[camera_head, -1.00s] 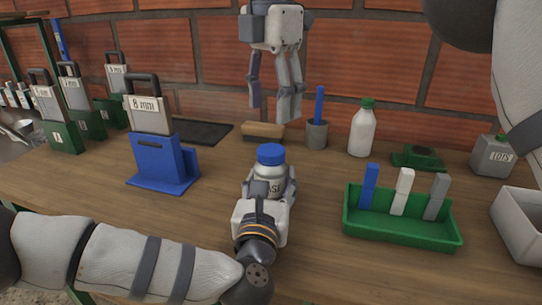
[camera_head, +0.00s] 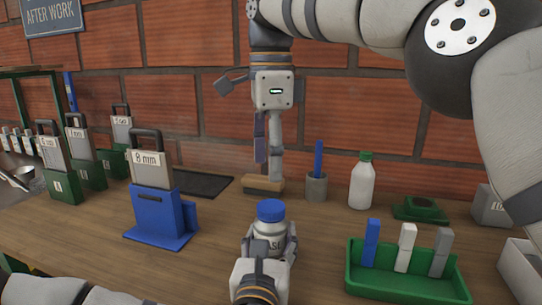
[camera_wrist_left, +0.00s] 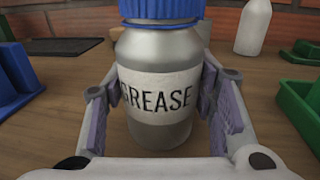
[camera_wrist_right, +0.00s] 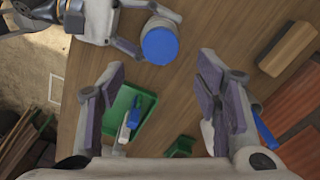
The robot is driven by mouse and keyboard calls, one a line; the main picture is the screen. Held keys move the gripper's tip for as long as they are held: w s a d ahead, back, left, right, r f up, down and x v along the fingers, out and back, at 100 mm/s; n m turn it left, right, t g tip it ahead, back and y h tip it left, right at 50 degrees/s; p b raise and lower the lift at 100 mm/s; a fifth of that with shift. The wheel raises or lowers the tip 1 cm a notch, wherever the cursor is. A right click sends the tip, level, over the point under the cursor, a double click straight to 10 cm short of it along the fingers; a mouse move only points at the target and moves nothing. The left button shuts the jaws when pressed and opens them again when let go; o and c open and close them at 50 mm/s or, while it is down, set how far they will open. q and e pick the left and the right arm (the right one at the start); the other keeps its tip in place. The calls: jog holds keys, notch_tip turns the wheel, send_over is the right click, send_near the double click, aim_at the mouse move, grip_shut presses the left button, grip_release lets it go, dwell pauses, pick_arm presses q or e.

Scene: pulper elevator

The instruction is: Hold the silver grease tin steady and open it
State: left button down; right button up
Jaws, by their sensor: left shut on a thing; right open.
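The silver grease tin (camera_head: 268,232) stands upright on the wooden table, with a blue lid (camera_head: 271,210) on it. The left wrist view shows its label reading GREASE (camera_wrist_left: 158,95). My left gripper (camera_head: 267,250) is shut on the tin's body, one finger at each side. My right gripper (camera_head: 268,165) is open and empty, pointing down above the back of the table behind the tin. In the right wrist view the blue lid (camera_wrist_right: 159,45) lies beyond the open fingers (camera_wrist_right: 160,85), apart from them.
A green tray (camera_head: 400,283) with blue, white and grey blocks lies at right. A blue holder (camera_head: 158,215) marked 8 mm stands at left. A brush (camera_head: 262,185), a grey cup (camera_head: 316,187) and a white bottle (camera_head: 361,184) stand behind, before the brick wall.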

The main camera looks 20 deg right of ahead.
aim_at(271, 206)
jog(key=m, duration=0.5)
notch_tip(271, 206, down, 8)
jog(key=c, duration=1.2)
jog(key=n, duration=0.5)
jog(key=shift+c, duration=0.2)
jog(key=n, duration=2.1)
jog(key=shift+n, duration=0.3)
jog(key=n, duration=0.3)
jog(key=shift+n, duration=0.3)
jog(key=n, duration=0.4)
jog(key=shift+r, duration=0.1)
jog(key=n, duration=0.3)
jog(key=shift+n, duration=0.4)
jog(key=n, duration=0.3)
jog(key=shift+n, duration=0.3)
jog(key=n, duration=1.2)
